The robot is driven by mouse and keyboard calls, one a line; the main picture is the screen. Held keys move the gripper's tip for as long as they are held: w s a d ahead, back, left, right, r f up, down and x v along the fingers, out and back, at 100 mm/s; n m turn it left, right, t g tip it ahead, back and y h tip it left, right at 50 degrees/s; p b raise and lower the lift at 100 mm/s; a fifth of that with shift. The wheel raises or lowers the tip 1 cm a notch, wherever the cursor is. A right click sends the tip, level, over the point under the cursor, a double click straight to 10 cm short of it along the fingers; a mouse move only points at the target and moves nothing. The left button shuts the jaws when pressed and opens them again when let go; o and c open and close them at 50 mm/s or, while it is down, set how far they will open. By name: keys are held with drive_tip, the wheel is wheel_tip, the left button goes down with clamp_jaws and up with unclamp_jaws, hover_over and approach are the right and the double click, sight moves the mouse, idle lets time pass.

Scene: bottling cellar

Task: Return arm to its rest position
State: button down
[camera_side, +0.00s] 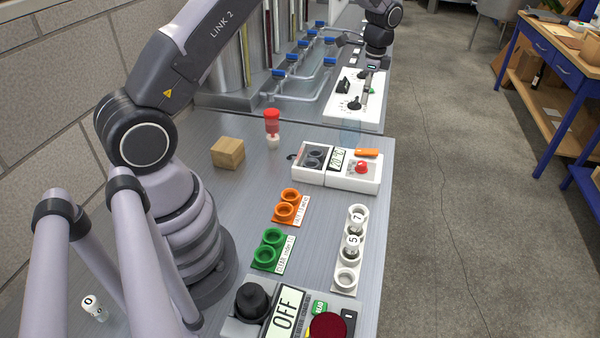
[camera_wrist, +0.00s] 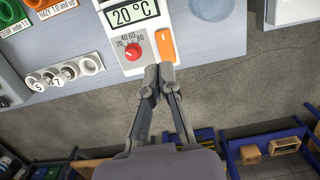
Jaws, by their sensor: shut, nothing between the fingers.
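My gripper (camera_wrist: 160,72) shows in the wrist view with its two fingers together and nothing between them. Its tips appear beside the lower edge of the white temperature unit (camera_wrist: 121,54), close to the orange switch (camera_wrist: 166,46). I cannot tell how high above they are. In the side view my arm (camera_side: 195,45) leans up from its base and leaves the top of the picture. The same white unit (camera_side: 368,186) stands on the bench in that view, with a 20 °C display and a red knob.
The bench (camera_side: 205,128) carries a wooden block (camera_side: 228,153), a red-topped vial (camera_side: 272,122), orange (camera_side: 290,207) and green (camera_side: 272,250) holders, and a white rack (camera_side: 345,287) with vials 5 and 7. Vial 0 (camera_side: 90,303) is near my base. Open floor (camera_side: 455,210) lies right.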

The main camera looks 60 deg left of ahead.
drive_tip(key=shift+r, duration=0.25)
drive_tip(key=s+d+r+n+t, duration=0.25)
drive_tip(key=s+r, duration=0.35)
drive_tip(key=r, duration=0.3)
drive_tip(key=s+d+r+n+t, duration=0.1)
drive_tip(key=s+d+r+n, duration=0.15)
drive_tip(key=s+r, duration=0.55)
drive_tip(key=s+d+r+n+t, duration=0.1)
drive_tip(key=s+d+n, duration=0.1)
drive_tip(key=s, duration=0.8)
drive_tip(key=s+d+r+n+t, duration=0.2)
drive_tip(key=s, duration=0.8)
drive_tip(key=shift+s+d+r+h, duration=0.3)
drive_tip(key=shift+s+d, duration=0.05)
drive_tip(key=shift+d, duration=0.05)
